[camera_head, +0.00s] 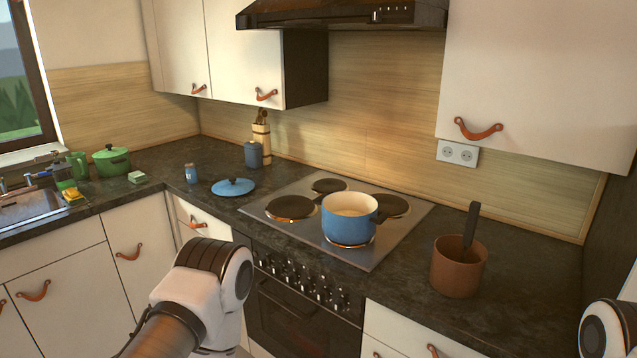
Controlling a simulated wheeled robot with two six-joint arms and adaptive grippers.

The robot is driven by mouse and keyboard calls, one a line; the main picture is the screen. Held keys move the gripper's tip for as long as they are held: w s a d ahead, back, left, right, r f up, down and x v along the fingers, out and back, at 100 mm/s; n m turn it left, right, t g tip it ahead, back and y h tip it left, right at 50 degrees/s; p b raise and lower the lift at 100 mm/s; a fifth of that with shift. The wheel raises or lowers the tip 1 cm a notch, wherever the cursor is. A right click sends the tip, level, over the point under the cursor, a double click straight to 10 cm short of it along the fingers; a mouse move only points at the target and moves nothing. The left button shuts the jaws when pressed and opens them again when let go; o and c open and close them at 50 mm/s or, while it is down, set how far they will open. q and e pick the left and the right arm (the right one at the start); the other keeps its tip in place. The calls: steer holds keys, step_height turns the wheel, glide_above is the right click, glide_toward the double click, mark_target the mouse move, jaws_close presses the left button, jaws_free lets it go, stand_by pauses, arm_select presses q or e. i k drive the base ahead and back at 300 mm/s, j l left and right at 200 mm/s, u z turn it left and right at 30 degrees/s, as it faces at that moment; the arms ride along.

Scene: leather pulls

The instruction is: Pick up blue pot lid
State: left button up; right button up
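The blue pot lid (233,187) lies flat on the dark counter, just left of the stove, with a small dark knob on top. The blue pot (349,222) stands uncovered on a front burner of the stove, with a pale inside. My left arm reaches in from the bottom, below the lid in the picture and in front of the counter; its gripper is not visible. Only a piece of my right arm shows at the lower right edge, and its gripper is out of view.
The stove (408,234) has several round burners. A brown pot (458,268) holding a dark-handled utensil stands to its right. A small blue jar (191,174) and a blue-grey canister (253,155) stand near the lid. A green pot (112,161) is farther left. Cabinets and a hood hang above.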

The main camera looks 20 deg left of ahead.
mark_target(232, 186)
steer(key=i+j+z, duration=0.15)
steer(key=j+z, duration=0.25)
steer(key=j, duration=0.15)
steer(key=j+z, duration=0.4)
steer(key=j, duration=0.2)
steer(key=j+z, duration=0.4)
steer(key=j, duration=0.2)
steer(key=k+j+z, duration=0.1)
steer(key=j+z, duration=0.3)
steer(key=j, duration=0.2)
